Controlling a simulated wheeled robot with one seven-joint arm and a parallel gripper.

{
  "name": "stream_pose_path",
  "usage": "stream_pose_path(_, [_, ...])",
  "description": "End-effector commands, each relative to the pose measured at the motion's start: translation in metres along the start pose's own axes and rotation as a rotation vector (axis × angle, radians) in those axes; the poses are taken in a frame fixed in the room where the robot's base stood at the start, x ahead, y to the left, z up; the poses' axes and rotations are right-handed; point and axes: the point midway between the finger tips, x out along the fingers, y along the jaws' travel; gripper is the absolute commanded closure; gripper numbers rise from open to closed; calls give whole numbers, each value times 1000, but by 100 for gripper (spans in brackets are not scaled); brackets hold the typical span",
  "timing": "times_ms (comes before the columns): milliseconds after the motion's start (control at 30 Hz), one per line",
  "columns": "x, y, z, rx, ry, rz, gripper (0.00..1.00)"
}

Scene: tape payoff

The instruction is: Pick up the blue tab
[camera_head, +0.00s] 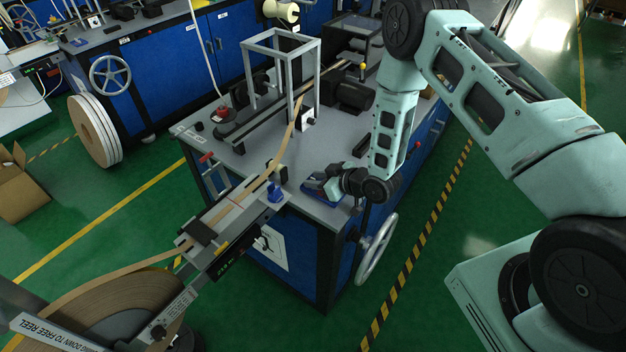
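A small blue tab (274,192) stands upright beside the tan tape, at the right end of the feed head (215,228) on the table's front corner. My gripper (328,188) is low over the right front of the grey tabletop, to the right of the blue tab and apart from it. A flat dark blue item (314,184) with a little red lies at or just under the fingertips. I cannot tell whether my gripper touches it. The fingers are too small and dark to show whether they are open or shut.
The tan tape (160,258) runs from a large reel (110,305) up across the table (232,158) to a grey frame (283,48). A handwheel (377,250) sticks out on the table's right side.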

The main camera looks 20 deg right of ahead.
Motion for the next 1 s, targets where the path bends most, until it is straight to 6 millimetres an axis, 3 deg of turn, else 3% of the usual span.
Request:
stream_pose_path(133, [0, 0, 0, 0, 0, 0, 72])
stream_pose_path(233, [0, 0, 0, 0, 0, 0, 100])
stream_pose_path(767, [-1, 0, -1, 0, 0, 0, 100])
stream_pose_path(1000, [-10, 1, -18, -2, 2, 1, 100])
